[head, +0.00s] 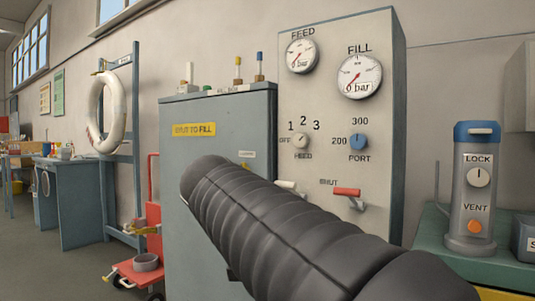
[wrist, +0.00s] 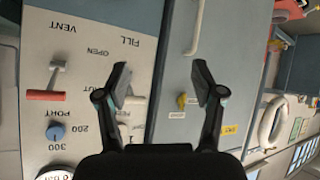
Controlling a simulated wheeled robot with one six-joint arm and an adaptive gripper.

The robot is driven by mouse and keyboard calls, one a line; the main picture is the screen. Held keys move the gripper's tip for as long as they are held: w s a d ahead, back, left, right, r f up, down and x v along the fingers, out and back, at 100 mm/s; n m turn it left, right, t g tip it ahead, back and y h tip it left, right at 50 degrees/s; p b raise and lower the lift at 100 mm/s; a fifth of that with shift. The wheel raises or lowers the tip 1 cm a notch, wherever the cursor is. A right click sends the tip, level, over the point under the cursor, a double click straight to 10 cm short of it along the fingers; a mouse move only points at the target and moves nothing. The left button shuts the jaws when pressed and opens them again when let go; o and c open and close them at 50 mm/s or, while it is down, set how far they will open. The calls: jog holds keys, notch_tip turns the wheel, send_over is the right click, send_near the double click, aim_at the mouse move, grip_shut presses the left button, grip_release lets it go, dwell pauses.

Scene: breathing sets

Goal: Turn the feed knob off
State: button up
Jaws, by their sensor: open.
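The feed knob (head: 300,141) is a small cream dial on the grey panel (head: 335,100) in the head view. The marks OFF, 1, 2 and 3 are around it, and FEED is printed below. Its pointer is too small to read. In the wrist view, my gripper (wrist: 161,84) is open and empty. Its fingers straddle the edge between the panel (wrist: 85,20) and the cabinet (wrist: 190,55). The feed knob is not clearly visible there, where my gripper body covers part of the panel. My arm hides the gripper in the head view.
A blue port knob (head: 358,141), a red lever (head: 346,192) and a white lever (head: 290,187) stick out of the panel. Feed (head: 302,56) and fill (head: 359,76) gauges sit above. A LOCK/VENT canister (head: 477,185) stands right, a red cart (head: 140,262) left.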

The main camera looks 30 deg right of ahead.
jog(key=w+d+r+m+h+b, duration=0.3)
jog(key=w+d+r+m+h, duration=0.3)
jog(key=r, duration=0.5)
jog(key=m+h+b, duration=0.1)
jog(key=m+h, duration=0.2)
send_near(299, 140)
jog(key=shift+g, duration=0.3)
jog(key=p+x, duration=0.2)
jog(key=x, duration=0.7)
jog(key=shift+w+d, duration=0.2)
jog(key=shift+w, duration=0.05)
jog(key=c, duration=1.1)
